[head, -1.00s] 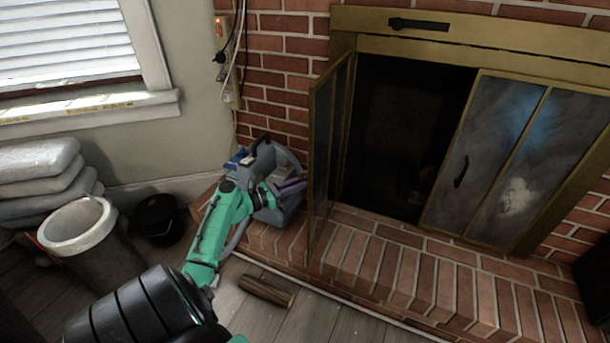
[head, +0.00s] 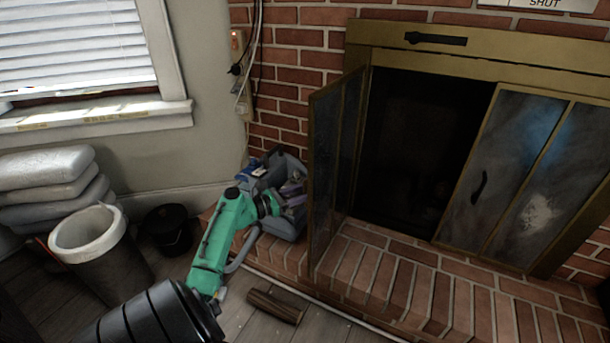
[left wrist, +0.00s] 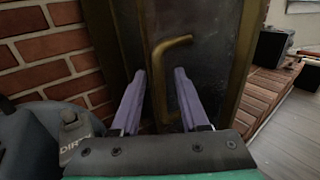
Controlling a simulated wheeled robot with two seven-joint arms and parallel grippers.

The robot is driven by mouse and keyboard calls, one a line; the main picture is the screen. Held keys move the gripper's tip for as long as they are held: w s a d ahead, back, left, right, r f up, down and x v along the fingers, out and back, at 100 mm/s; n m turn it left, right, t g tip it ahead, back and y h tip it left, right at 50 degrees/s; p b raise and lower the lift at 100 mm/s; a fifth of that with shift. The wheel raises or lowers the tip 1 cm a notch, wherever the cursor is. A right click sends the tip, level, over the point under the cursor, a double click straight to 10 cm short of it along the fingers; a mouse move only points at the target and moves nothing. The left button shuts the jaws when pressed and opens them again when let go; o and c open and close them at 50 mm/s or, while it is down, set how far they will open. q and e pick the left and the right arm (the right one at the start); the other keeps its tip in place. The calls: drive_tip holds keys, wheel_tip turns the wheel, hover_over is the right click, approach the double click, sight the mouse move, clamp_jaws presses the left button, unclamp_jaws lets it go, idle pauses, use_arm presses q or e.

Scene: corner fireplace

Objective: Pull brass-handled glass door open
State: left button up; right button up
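The left glass door (head: 325,160) of the fireplace has a brass frame and stands swung out from the opening, its inner face towards the head camera. Its brass handle (left wrist: 159,75) shows in the left wrist view on the door's other face; the door hides it in the head view. My left gripper (head: 298,190) is at the left of the door. In the left wrist view its two purple fingers (left wrist: 157,90) are apart, with the handle between or just beyond their tips; contact cannot be told. My right gripper is not in view.
A grey tool caddy (head: 285,222) stands on the brick hearth (head: 400,275) close to my left gripper. A log (head: 275,305) lies on the floor. A bin (head: 90,240), black pot (head: 168,228) and stacked cushions (head: 50,185) are at left. The right door (head: 500,170) is shut.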

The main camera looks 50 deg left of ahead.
use_arm(q)
drive_tip(key=shift+s, duration=0.1)
drive_tip(key=p+v, duration=0.2)
drive_tip(key=v, duration=1.2)
drive_tip(key=shift+s, duration=0.2)
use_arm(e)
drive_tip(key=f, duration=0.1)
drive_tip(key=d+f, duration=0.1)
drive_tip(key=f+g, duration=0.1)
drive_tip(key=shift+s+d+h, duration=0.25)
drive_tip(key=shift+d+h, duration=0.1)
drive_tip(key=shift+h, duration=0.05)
